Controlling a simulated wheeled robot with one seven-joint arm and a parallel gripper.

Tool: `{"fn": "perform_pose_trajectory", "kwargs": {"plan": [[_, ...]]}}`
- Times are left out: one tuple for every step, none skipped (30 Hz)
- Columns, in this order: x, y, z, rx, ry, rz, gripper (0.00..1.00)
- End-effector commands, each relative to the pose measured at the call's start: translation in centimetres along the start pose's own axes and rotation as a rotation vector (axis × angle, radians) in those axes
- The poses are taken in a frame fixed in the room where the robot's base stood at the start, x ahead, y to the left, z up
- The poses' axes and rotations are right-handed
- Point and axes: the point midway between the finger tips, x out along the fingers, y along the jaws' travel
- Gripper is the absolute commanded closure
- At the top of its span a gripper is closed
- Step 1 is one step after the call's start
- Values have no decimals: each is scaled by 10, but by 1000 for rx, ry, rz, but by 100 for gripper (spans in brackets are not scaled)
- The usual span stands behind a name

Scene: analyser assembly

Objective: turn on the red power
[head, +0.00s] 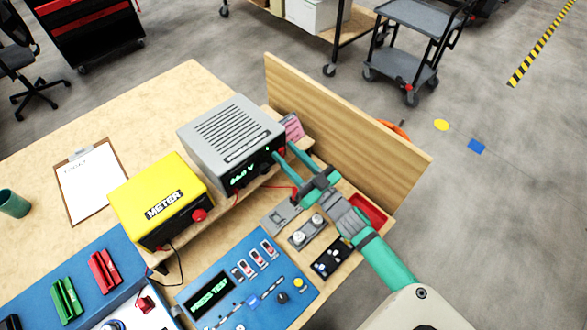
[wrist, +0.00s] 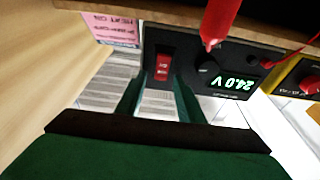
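The red power switch (wrist: 163,67) is a rocker on the black front panel of the grey power supply (head: 231,135). In the wrist view the panel appears upside down, and its lit green display (wrist: 232,84) reads 24.0 V. My gripper (head: 284,153) reaches the right end of that panel in the head view. In the wrist view my gripper's (wrist: 161,86) two green fingers stand apart, one to each side of the switch's lower end, with nothing between them. I cannot tell whether the fingertips touch the panel, or which way the rocker is tipped.
The yellow meter (head: 160,202) stands left of the supply. A wooden board (head: 345,115) rises behind my gripper. A blue test panel (head: 248,283) and small parts lie in front.

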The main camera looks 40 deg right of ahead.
Motion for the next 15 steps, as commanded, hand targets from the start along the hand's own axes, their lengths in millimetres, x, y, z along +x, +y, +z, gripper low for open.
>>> {"fn": "perform_pose_trajectory", "kwargs": {"plan": [[2,-1,-10,-1,2,-2,66],[2,-1,-16,-1,2,-2,66],[-2,-4,-23,-1,2,0,66],[-5,-7,-29,-1,2,0,66],[-7,-10,-34,-2,2,0,66],[-10,-12,-42,-2,1,1,66],[-12,-15,-47,-3,2,1,66],[-14,-18,-53,-3,2,0,66],[-17,-21,-60,-3,1,0,66],[-18,-24,-66,-3,1,-1,66],[-20,-27,-71,-2,2,-2,66],[-23,-30,-78,-1,1,-2,66],[-25,-33,-83,-1,0,-2,66],[-30,-36,-85,0,-1,-2,66],[-35,-41,-90,0,1,-2,66]]}}
